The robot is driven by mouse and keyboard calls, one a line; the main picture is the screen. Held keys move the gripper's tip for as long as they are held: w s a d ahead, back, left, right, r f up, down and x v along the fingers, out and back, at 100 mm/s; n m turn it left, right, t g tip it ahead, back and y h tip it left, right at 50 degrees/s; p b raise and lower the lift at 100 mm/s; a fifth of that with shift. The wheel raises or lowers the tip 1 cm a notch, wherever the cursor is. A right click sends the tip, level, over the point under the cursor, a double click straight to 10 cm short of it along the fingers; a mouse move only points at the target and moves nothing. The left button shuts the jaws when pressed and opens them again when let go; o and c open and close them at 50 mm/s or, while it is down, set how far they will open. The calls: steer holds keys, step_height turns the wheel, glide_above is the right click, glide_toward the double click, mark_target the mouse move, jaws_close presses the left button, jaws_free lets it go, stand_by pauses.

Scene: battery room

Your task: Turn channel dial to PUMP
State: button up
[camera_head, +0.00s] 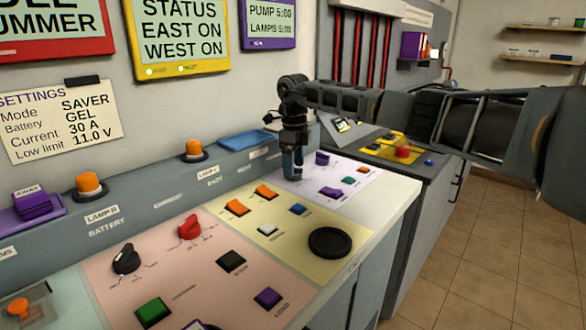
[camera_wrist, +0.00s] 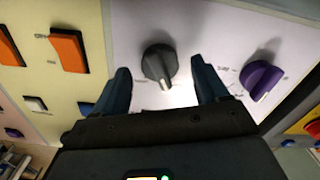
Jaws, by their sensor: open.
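A dark grey dial (camera_wrist: 159,63) sits on the pale lilac panel (camera_wrist: 212,22) in the wrist view, its white mark pointing toward the bottom of the picture. A purple dial (camera_wrist: 261,78) sits to its right, also seen in the head view (camera_head: 322,158). The lettering around both dials is too small to read, so I cannot tell which is the channel dial. My gripper (camera_head: 292,172) points down over the panel, open. In the wrist view its blue fingers (camera_wrist: 162,82) stand either side of the dark dial, with gaps visible. In the head view my gripper hides that dial.
Orange switches (camera_head: 237,208) and a large black knob (camera_head: 330,242) are on the yellow panel nearby. A red dial (camera_head: 190,228) and a black dial (camera_head: 126,260) are on the pink panel. A purple sign (camera_head: 268,22) reads PUMP 5:00, LAMPS 5:00. A blue tray (camera_head: 245,140) lies on the ledge.

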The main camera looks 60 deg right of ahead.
steer(key=shift+f, duration=0.9)
steer(key=shift+c, duration=0.3)
steer(key=c, duration=1)
